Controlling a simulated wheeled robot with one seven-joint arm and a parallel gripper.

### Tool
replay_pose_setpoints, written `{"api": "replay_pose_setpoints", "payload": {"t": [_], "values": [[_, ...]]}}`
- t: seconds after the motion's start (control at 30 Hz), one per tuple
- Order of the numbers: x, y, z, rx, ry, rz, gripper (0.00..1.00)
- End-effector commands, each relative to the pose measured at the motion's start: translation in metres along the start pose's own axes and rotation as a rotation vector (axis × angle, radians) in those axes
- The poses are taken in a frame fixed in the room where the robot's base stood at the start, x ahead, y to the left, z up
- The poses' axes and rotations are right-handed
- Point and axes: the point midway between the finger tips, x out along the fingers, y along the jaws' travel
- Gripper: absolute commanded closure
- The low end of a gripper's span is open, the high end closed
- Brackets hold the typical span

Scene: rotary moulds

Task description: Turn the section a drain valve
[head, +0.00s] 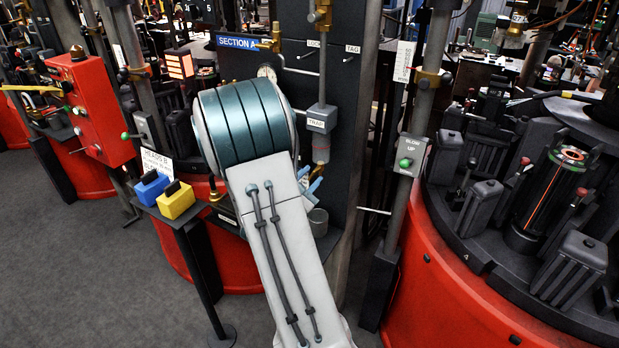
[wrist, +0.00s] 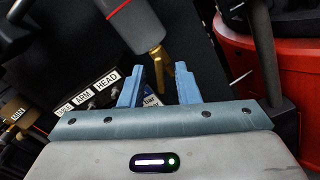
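The blue "SECTION A" sign (head: 238,41) is on the dark panel in the head view. Below it hangs a grey trap cylinder (head: 321,146) with a red band. In the wrist view the cylinder (wrist: 138,24) ends in a small brass lever (wrist: 159,67), apparently the drain valve. My gripper (wrist: 160,72) is open, with one blue finger on each side of the lever's lower end. I cannot tell whether either finger touches it. In the head view my gripper (head: 313,184) is just below the trap, partly hidden by my arm; the lever is not clear there.
Labels reading "ARM" and "HEAD" (wrist: 106,78) sit on the panel left of the fingers. A brass fitting (wrist: 14,111) with a tag is farther left. Blue (head: 152,188) and yellow (head: 177,201) boxes stand left of my arm. A red rotary base (head: 440,300) is at right.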

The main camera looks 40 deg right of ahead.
Motion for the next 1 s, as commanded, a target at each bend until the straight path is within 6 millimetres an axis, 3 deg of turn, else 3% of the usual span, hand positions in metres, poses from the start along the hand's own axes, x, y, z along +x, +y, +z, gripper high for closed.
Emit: {"api": "replay_pose_setpoints", "payload": {"t": [0.17,0.27,0.3,0.67,1.0], "values": [[0.0,-0.0002,-0.0001,0.0,0.0,0.0,0.71],[-0.0001,-0.0003,-0.0001,0.0,0.0,-0.001,0.99],[-0.0001,-0.0003,-0.0001,0.0,0.0,-0.001,1.0],[-0.0003,-0.0013,-0.0023,0.029,-0.001,0.0,1.0],[-0.0005,-0.0029,-0.0067,0.213,-0.002,0.002,1.0]]}}
